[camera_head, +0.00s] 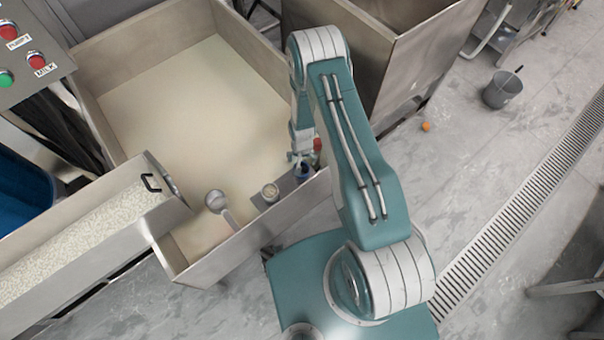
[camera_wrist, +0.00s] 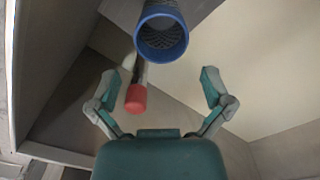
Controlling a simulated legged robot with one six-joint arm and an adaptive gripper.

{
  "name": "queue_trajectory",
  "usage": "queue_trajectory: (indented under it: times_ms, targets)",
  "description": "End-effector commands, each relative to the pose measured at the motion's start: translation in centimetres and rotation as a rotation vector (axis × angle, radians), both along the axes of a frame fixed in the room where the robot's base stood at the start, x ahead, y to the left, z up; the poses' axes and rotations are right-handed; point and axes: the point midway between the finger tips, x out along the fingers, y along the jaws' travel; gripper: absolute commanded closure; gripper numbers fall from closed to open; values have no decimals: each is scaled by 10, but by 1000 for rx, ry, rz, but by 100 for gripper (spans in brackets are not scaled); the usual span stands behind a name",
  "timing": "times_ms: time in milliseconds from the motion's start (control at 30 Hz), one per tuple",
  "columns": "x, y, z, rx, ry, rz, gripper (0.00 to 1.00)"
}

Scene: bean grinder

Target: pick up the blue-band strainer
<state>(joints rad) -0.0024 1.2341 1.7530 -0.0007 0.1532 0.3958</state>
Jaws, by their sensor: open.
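The blue-band strainer (camera_wrist: 162,38) shows in the wrist view at the top middle, its blue rim around a dark mesh inside. In the head view the strainer (camera_head: 301,174) is small, by the right end of the vat's front wall, just below my gripper (camera_head: 301,157). In the wrist view my gripper (camera_wrist: 160,92) is open, with its two fingers spread wide and nothing between the tips but the view beyond. The strainer lies past the fingertips, roughly centred between them. A red-ended handle (camera_wrist: 136,98) hangs near the left finger; it also shows red in the head view (camera_head: 317,145).
The large steel vat (camera_head: 97,92) holds pale liquid. A grain chute (camera_head: 80,240) is at left, a steel bin (camera_head: 415,70) behind my arm. A grey bucket (camera_head: 502,90) stands on the floor.

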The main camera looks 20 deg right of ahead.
Motion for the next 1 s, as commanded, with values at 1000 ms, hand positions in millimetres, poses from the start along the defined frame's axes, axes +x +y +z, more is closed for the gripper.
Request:
queue_trajectory:
  times_ms: [1000]
  targets:
    - [-2,3,-83,0,0,0,13]
